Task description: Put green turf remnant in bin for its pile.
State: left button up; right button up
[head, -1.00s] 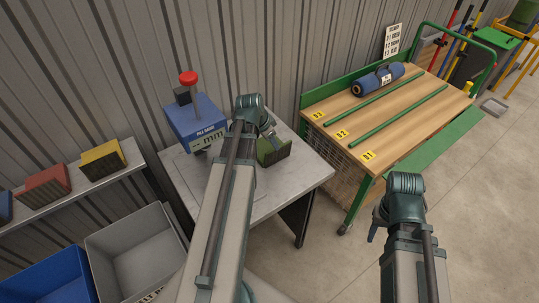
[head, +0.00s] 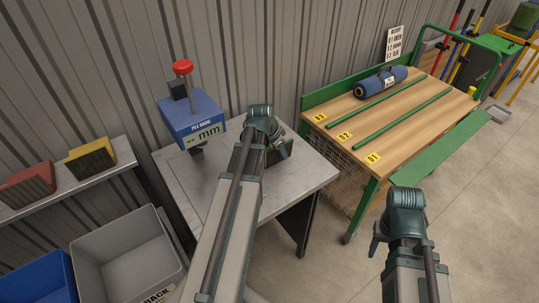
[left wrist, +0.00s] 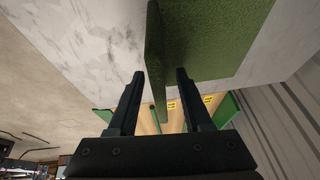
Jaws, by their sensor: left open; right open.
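The green turf remnant (left wrist: 215,35) stands on the grey table, mostly hidden behind my left gripper in the head view. In the left wrist view its upright edge lies between the two fingers. My left gripper (left wrist: 160,74) is open around that edge, with gaps visible on both sides; it also shows in the head view (head: 280,149). My right gripper (head: 376,243) is open and empty over the floor by the trolley. A grey bin (head: 125,252) and a blue bin (head: 40,278) stand at lower left.
A blue pile gauge (head: 192,118) with a red knob stands on the grey table (head: 180,170). A wooden-topped trolley (head: 400,120) carries a blue roll (head: 380,82) and green rods.

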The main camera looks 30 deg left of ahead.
pick_arm(q)
jog(key=shift+f, duration=0.3)
dwell(0.5)
grip_shut()
dwell(0.4)
